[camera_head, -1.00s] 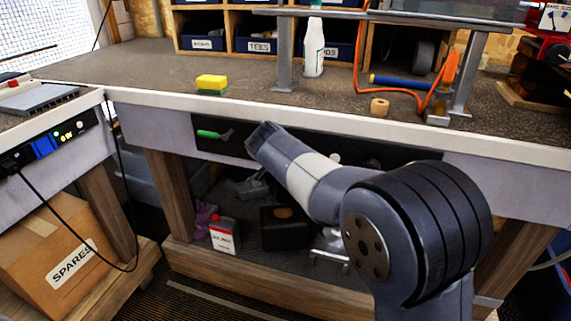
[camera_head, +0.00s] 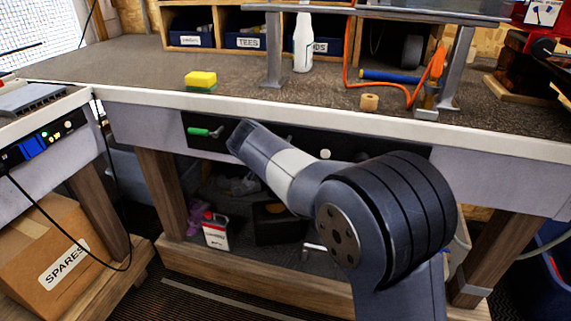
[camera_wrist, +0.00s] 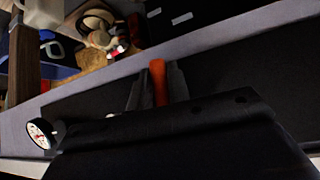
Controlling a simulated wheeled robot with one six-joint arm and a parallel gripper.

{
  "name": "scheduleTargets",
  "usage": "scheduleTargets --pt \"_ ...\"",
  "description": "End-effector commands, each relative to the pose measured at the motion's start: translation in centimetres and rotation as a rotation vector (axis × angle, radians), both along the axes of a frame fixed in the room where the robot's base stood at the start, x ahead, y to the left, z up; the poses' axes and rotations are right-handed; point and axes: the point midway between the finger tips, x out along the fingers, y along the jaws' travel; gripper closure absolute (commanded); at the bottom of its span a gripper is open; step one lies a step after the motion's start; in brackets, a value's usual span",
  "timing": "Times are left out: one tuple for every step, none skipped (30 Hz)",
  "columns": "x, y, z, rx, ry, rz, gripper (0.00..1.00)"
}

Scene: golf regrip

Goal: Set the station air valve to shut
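A lever with an orange-red handle (camera_wrist: 158,82) shows in the wrist view, between the two grey fingers of my gripper (camera_wrist: 158,88). The fingers stand close on both sides of the handle, but I cannot tell whether they press on it. A round white gauge (camera_wrist: 40,133) is at the left of the wrist view. In the head view, my arm covers the gripper's fingers and the orange-red handle. A green lever (camera_head: 203,131) shows on the black panel (camera_head: 197,143) under the bench edge, left of my arm's end. No label names either lever.
A metal stand (camera_head: 273,50) rises behind.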

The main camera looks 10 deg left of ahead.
Motion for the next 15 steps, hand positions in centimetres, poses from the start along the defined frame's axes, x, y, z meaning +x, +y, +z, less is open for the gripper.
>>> scheduleTargets --pt "0.01 -0.04 0.01 0.000 0.000 -0.001 0.78" --pt "0.01 -0.04 0.01 0.000 0.000 -0.001 0.76" --pt "0.01 -0.03 0.00 0.001 0.000 -0.001 0.73" --pt "0.00 -0.03 -0.01 0.001 0.000 -0.001 0.70" --pt "0.00 -0.02 -0.01 0.001 0.001 -0.001 0.68" --pt "-0.01 -0.02 -0.01 0.001 0.001 -0.001 0.64" --pt "0.00 -0.01 -0.01 0.001 0.001 -0.001 0.63" --pt "-0.01 -0.01 -0.02 0.001 0.001 -0.001 0.63" --pt "-0.01 -0.01 -0.02 0.001 0.001 -0.001 0.63" --pt "-0.01 0.00 -0.03 0.002 0.000 -0.001 0.63" --pt "-0.01 0.00 -0.03 0.002 0.000 -0.001 0.63" --pt "-0.01 0.00 -0.03 0.002 0.000 -0.001 0.63" --pt "-0.03 0.01 -0.01 0.002 0.000 -0.001 0.63" --pt "-0.07 0.03 0.05 0.002 0.000 -0.001 0.63" --pt "-0.18 0.08 0.20 0.002 0.000 -0.001 0.63"
